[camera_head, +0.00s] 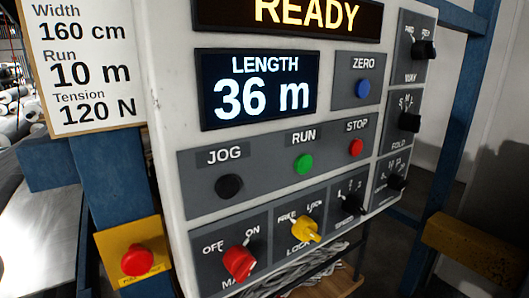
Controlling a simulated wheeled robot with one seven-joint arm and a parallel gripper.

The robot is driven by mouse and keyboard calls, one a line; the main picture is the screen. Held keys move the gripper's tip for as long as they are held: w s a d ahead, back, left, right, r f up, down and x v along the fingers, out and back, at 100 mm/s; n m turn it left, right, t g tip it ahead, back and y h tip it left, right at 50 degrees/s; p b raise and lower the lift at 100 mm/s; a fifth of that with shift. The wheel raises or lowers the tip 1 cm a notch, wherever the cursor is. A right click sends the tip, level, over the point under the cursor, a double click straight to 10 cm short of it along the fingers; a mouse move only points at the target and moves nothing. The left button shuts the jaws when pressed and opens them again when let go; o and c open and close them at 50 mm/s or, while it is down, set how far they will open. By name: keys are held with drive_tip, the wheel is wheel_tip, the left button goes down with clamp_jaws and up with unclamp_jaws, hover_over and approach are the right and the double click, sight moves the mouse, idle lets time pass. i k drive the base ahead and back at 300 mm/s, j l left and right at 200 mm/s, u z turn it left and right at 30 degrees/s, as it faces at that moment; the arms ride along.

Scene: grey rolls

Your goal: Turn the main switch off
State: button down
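The main switch (239,263) is a red rotary knob at the bottom left of the white control panel (168,115). It sits on a grey plate with OFF printed at its upper left and ON at its upper right. The label below starts with "MA" and is partly hidden by the knob. I cannot tell surely which mark the knob points to. The display (317,15) above reads READY, and the length display (258,88) reads 36 m. My gripper is not in view.
A yellow lock knob (304,229) and a black speed knob (349,203) sit right of the switch. Above are JOG (229,187), RUN (303,164) and STOP (356,148) buttons. A red mushroom button (136,260) on a yellow box is at the left. Blue posts flank the panel.

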sight(237, 260)
drive_tip(key=u, duration=0.45)
drive_tip(key=k+u, duration=0.1)
drive_tip(key=u, duration=0.35)
drive_tip(key=l+u, duration=0.1)
drive_tip(key=u, duration=0.3)
drive_tip(key=k+u, duration=0.1)
drive_tip(key=u, duration=0.8)
drive_tip(key=k+j+u, duration=0.1)
drive_tip(key=u, duration=0.35)
drive_tip(key=z, duration=2.25)
